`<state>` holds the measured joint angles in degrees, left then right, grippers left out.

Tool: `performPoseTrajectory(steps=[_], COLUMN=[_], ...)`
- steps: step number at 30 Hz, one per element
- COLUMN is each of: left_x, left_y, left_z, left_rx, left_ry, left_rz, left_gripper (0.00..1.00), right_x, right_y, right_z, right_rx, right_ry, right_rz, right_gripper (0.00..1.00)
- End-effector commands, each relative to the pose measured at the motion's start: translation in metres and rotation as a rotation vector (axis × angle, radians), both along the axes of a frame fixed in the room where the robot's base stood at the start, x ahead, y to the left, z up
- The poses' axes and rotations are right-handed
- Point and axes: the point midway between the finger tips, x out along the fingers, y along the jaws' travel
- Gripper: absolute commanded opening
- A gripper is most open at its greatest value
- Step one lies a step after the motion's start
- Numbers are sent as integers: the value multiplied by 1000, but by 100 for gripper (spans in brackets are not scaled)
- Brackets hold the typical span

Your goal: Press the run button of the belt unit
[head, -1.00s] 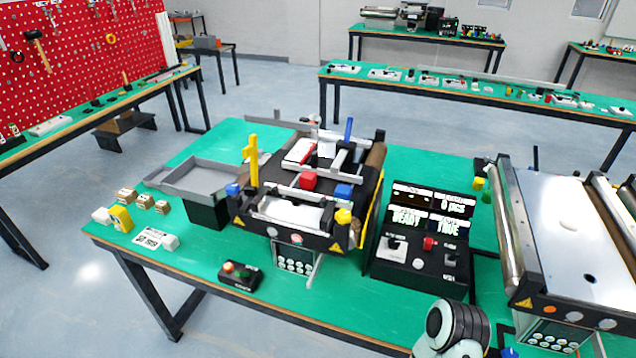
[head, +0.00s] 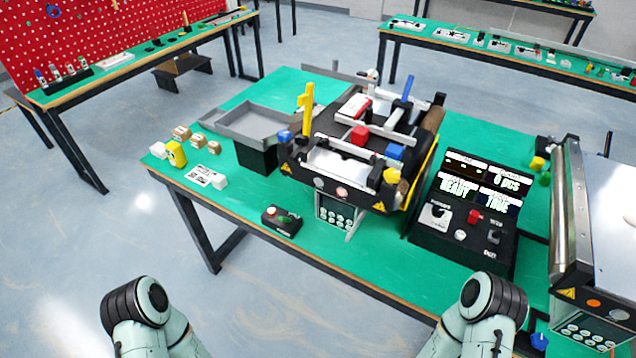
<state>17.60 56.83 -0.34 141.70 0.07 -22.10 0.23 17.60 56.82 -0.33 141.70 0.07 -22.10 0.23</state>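I cannot read which button is the run button. Parts of both my arms show at the bottom, but neither gripper is in view.
A black control console (head: 452,237) with lit displays, one reading READY, stands right of the belt unit. A larger roller machine (head: 565,262) stands at the far right. A grey tray (head: 240,135) and small boxes (head: 181,133) are at left.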

Motion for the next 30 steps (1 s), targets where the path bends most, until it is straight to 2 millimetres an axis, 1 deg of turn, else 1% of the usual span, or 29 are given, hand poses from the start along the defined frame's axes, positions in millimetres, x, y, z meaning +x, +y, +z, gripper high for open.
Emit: performPoseTrajectory(steps=[1,2,3,5,6,30], left_x=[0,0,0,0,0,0], left_y=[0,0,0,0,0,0], left_z=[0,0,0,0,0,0], left_rx=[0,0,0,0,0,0], left_ry=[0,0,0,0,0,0], left_rz=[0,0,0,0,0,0], left_gripper=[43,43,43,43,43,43], right_x=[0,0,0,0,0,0], right_y=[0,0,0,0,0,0], right_z=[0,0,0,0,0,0], right_rx=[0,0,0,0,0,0], right_ry=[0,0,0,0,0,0], right_rz=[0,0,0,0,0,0], right_gripper=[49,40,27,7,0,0])
